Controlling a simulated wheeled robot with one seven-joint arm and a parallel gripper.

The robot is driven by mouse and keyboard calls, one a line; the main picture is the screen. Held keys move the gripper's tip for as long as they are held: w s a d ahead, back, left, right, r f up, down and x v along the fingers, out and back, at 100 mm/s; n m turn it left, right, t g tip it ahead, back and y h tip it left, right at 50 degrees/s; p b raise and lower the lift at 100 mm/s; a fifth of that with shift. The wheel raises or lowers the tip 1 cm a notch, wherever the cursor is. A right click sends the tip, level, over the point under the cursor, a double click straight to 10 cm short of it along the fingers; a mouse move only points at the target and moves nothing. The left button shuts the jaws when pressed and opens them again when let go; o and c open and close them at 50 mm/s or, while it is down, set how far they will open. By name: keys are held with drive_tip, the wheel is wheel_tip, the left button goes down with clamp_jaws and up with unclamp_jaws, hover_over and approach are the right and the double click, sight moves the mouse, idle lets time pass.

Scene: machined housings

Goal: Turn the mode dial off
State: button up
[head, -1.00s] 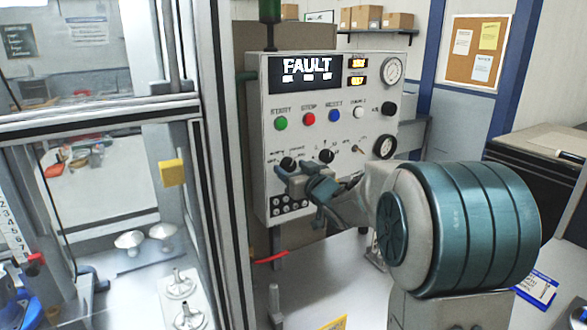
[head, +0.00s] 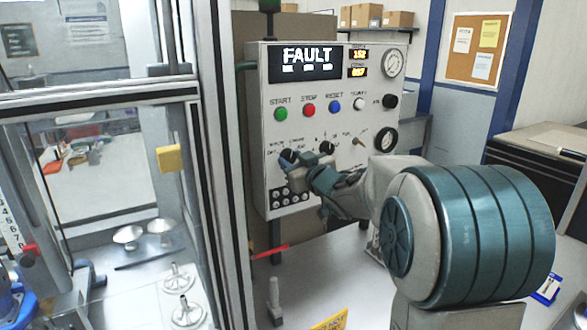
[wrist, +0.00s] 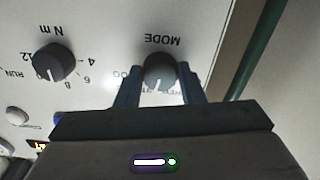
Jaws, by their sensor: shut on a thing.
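The mode dial (wrist: 160,72) is a round dark knob beside the upside-down word MODE in the wrist view. My gripper (wrist: 160,84) is shut on it, one finger on each side. The dial's white pointer line points down and slightly left in that view; the position labels around it are partly hidden by the fingers. In the head view the mode dial (head: 287,157) is the left black knob on the lower part of the grey control panel (head: 300,185). My gripper (head: 304,168) reaches it from the right, and my arm hides some of the panel there.
A second black dial marked N m (wrist: 52,62) sits close beside the mode dial. Green start (head: 281,114), red stop (head: 309,110) and blue reset (head: 334,106) buttons are above. The display (head: 306,60) reads FAULT. A framed glass enclosure (head: 210,180) stands left of the panel.

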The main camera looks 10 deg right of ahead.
drive_tip(key=n+b, duration=0.3)
drive_tip(key=shift+f+n+b, duration=0.25)
drive_tip(key=shift+n+b, duration=0.05)
drive_tip(key=shift+n, duration=0.1)
drive_tip(key=n+b, duration=0.2)
drive_tip(key=n, duration=0.1)
drive_tip(key=shift+n+b, duration=0.3)
drive_tip(key=shift+b, duration=0.1)
drive_tip(key=n+b, duration=0.3)
drive_tip(key=n, duration=0.1)
drive_tip(key=shift+r, duration=0.15)
drive_tip(key=shift+r+n+b, duration=0.1)
drive_tip(key=shift+n+b, duration=0.9)
drive_tip(key=shift+n, duration=1.1)
drive_tip(key=o, duration=1)
drive_tip(key=shift+r, duration=0.1)
drive_tip(key=shift+d, duration=0.1)
